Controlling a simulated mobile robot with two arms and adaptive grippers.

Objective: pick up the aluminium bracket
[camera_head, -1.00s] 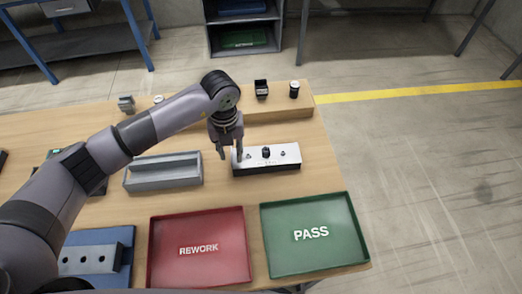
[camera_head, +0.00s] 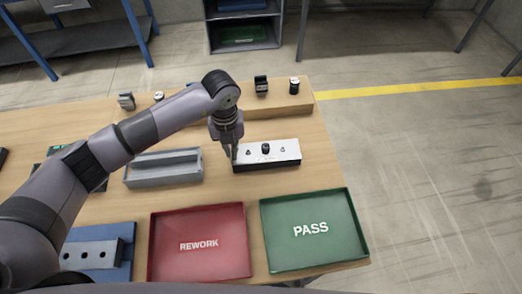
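My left gripper (camera_head: 230,153) points down at the left end of a white-topped block (camera_head: 272,160). The block has a black knob in its middle and a small pin on each side. The fingers look close together, but I cannot tell whether they are shut or hold anything. Contact with the block is unclear. I cannot make out the aluminium bracket for certain. A small grey metal piece (camera_head: 126,101) stands on the raised back shelf at the left. My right gripper is not in view.
A grey open trough (camera_head: 163,180) lies left of the block. A red REWORK tray (camera_head: 200,276) and a green PASS tray (camera_head: 310,267) are in front, both empty. A blue plate (camera_head: 122,275) bears a grey holed bar (camera_head: 88,256). Small black parts (camera_head: 262,86) stand on the back shelf.

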